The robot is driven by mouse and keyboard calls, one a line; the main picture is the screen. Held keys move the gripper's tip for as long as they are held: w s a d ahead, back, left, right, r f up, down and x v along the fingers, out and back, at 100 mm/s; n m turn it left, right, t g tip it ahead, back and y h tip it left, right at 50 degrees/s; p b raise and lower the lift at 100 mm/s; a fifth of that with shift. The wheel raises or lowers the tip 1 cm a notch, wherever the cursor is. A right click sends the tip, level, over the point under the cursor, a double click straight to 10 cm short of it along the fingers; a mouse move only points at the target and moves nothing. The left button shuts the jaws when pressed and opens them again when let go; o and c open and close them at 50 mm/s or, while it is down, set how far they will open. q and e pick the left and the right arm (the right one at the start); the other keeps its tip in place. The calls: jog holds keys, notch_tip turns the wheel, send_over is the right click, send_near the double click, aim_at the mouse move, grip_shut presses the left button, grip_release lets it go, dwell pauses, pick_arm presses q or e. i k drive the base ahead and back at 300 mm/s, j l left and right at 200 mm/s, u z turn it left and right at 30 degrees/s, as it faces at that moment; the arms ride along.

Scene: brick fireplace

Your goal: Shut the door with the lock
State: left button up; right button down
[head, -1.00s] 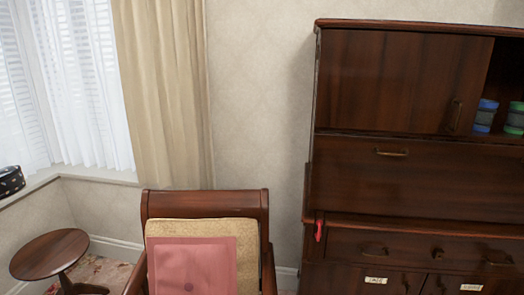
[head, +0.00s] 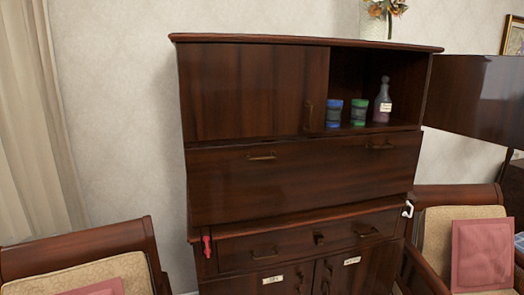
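A dark wooden cabinet (head: 300,180) stands against the wall in the head view. Its upper left door (head: 245,92) is shut and has a metal handle (head: 308,115). The upper right door (head: 475,100) stands swung open to the right, leaving the shelf behind it exposed. A lock cannot be made out on either door. Neither of my grippers is in view.
Two jars (head: 334,112) (head: 359,111) and a bottle (head: 383,102) stand on the open shelf. Armchairs stand at the lower left (head: 90,252) and lower right (head: 440,220). A red object (head: 207,246) and a white one (head: 408,209) are on the cabinet's sides.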

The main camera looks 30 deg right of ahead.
aim_at(480, 97)
jog(key=l+u, duration=0.25)
jog(key=l, duration=2.75)
jog(key=k+l, duration=0.3)
jog(key=l, duration=0.25)
jog(key=k+l+u, duration=0.15)
jog(key=k+l, duration=0.15)
jog(key=l, duration=0.3)
jog(key=k+l, duration=0.35)
jog(key=l, duration=0.15)
jog(key=k+l+u, duration=0.1)
jog(key=k+l, duration=0.25)
jog(key=l, duration=0.2)
jog(key=k+l+u, duration=0.1)
jog(key=k+l, duration=0.25)
jog(key=l, duration=0.15)
